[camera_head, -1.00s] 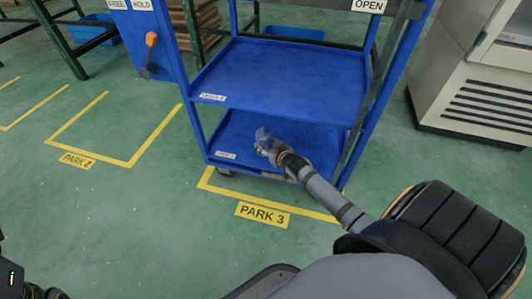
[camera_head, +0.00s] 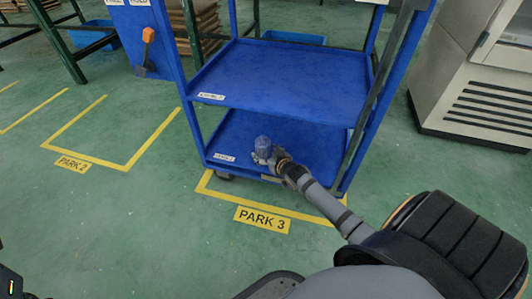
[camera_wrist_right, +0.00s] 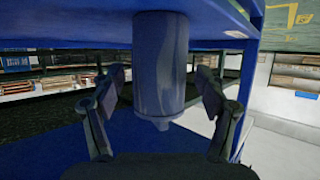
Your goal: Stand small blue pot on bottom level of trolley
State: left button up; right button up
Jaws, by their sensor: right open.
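The small blue pot (camera_head: 263,144) stands upright on the bottom level (camera_head: 232,130) of the blue trolley, near its front edge. My right gripper (camera_head: 268,157) is at the pot, reaching in from the front right. In the right wrist view, which is upside down, the pot (camera_wrist_right: 160,65) has its base on the blue shelf (camera_wrist_right: 75,30). The open fingers of the right gripper (camera_wrist_right: 161,85) lie on either side of the pot, with gaps showing.
The trolley's upper shelf (camera_head: 285,78) is empty and overhangs the bottom level. A trolley post (camera_head: 362,130) rises right of my arm. A pale cabinet (camera_head: 465,85) stands at the right. The green floor around the PARK 3 sign (camera_head: 262,219) is clear.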

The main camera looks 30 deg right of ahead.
jog(key=shift+r, duration=0.15)
jog(key=p+v, duration=0.4)
jog(key=v, duration=0.1)
jog(key=shift+r+p, duration=0.4)
jog(key=p+v, duration=0.2)
jog(key=v, duration=0.4)
jog(key=shift+s+f+p, duration=0.3)
jog(key=shift+s, duration=0.2)
